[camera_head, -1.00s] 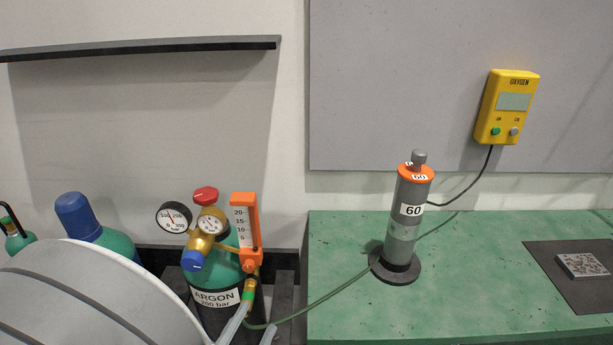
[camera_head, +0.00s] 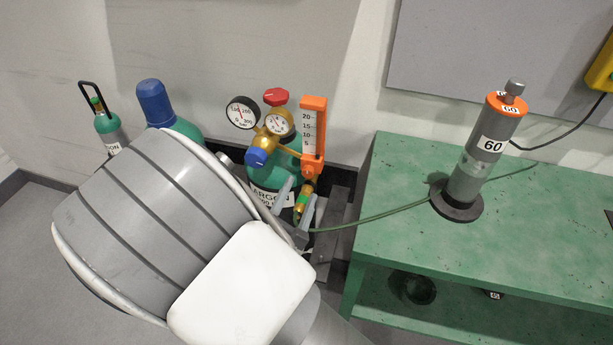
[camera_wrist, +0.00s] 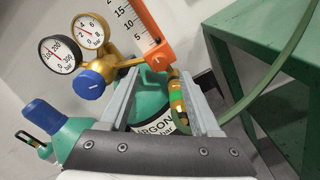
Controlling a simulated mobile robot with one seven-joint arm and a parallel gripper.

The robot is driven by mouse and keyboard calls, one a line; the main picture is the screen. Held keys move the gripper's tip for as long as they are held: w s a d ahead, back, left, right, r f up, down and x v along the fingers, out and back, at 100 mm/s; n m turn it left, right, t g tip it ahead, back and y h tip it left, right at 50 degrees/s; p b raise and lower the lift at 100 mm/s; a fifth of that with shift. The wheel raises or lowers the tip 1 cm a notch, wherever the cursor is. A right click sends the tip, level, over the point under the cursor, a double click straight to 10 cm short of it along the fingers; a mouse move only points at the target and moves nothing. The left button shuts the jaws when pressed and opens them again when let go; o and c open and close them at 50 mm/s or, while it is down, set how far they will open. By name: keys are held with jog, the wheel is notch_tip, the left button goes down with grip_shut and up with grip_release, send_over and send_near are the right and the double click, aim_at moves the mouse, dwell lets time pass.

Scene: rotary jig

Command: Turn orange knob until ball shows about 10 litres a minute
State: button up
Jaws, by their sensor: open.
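The orange flow meter (camera_head: 313,125) with a white scale marked 5 to 20 stands upright on the brass regulator (camera_head: 263,138) of the argon cylinder (camera_head: 265,197). The orange knob (camera_head: 311,171) is at its lower end, and it also shows in the wrist view (camera_wrist: 158,62). I cannot make out the ball in the tube. My gripper (camera_head: 296,198) is open and empty, just below the knob in the head view. In the wrist view its two fingers (camera_wrist: 158,78) stand apart, with the knob seen beyond and between their tips.
A blue knob (camera_head: 257,158), a red cap (camera_head: 276,97) and round gauges (camera_head: 242,112) crowd the regulator's left. A blue-capped cylinder (camera_head: 155,103) stands left.

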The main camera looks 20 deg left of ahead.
aim_at(307, 174)
jog(key=shift+w+a, duration=0.15)
jog(key=shift+w, duration=1.25)
jog(key=shift+w+a, duration=0.15)
jog(key=shift+w, duration=1.2)
grip_shut()
